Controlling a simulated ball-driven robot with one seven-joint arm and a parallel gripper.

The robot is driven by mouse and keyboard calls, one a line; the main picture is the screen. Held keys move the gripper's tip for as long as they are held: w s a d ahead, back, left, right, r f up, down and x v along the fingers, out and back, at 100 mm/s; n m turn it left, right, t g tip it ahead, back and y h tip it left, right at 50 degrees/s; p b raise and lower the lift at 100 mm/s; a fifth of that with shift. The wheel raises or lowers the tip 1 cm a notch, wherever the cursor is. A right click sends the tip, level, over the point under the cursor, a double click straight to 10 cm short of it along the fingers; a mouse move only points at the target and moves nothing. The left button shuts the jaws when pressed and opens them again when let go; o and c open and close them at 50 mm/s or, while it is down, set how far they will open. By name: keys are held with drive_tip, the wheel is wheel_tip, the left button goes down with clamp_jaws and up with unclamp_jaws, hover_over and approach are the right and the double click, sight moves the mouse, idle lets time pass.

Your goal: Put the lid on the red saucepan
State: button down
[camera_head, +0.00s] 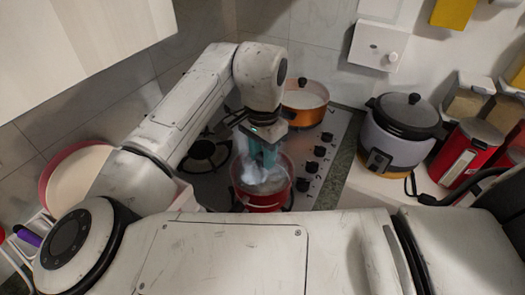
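The red saucepan (262,203) stands on the stove below my gripper, with pale steam over its top. My gripper (264,165) points down above the saucepan. Its teal fingers reach into the steam, and their tips are blurred by it. I cannot tell whether they are open or shut, or whether they hold a lid. A lid on the red saucepan cannot be made out through the steam. An orange pot (303,115) stands behind, to the right, with a pale top and a dark knob (302,82).
The stove (322,175) has black knobs along its right side and a bare burner (205,155) at left. A rice cooker (395,140) and red canisters (465,155) stand on the right counter. A red-rimmed pale round dish (75,178) is at left.

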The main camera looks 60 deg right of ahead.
sight(262, 155)
drive_tip(key=shift+c, duration=1.1)
unclamp_jaws()
drive_tip(key=shift+r, duration=0.1)
drive_tip(key=shift+r+p, duration=3.1)
drive_tip(key=shift+r, duration=0.3)
